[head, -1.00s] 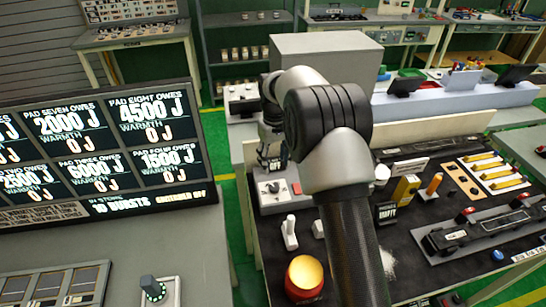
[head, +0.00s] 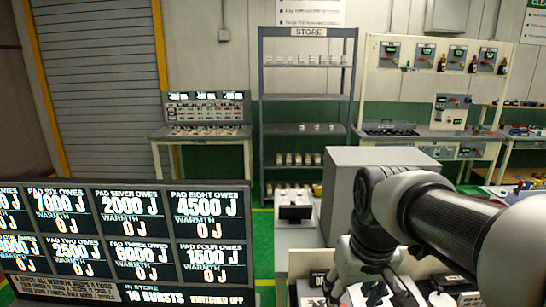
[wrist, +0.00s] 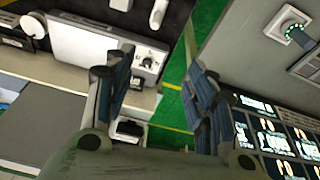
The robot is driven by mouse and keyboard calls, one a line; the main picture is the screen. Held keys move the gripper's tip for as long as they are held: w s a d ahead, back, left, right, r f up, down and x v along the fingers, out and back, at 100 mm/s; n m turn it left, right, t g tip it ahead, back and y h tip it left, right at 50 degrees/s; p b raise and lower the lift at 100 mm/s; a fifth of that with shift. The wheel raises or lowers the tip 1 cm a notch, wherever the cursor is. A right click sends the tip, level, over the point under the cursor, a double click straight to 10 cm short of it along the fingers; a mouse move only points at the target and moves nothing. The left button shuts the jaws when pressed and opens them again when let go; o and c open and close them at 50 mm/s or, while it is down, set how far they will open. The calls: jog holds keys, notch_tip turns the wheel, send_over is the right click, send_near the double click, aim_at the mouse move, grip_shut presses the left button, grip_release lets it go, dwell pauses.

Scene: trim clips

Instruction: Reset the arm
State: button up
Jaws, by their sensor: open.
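My arm comes in from the right edge of the head view and bends down at a grey and black joint. My gripper (wrist: 160,82) shows in the wrist view with its two dark blue-padded fingers wide apart.
A black display board (head: 130,235) with joule figures stands at lower left. A grey box (head: 345,165) is behind my arm. A store shelf (head: 307,95) stands farther back. The wrist view shows a white panel with a knob (wrist: 100,50) beyond one finger.

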jog(key=s+f+t, duration=0.1)
jog(key=s+f, duration=0.1)
jog(key=s, duration=0.6)
jog(key=s+f+m+b, duration=0.1)
jog(key=s+f, duration=0.1)
jog(key=s, duration=0.6)
jog(key=shift+s+f+t, duration=0.2)
jog(key=shift+f+t, duration=0.1)
jog(key=shift+t, duration=0.1)
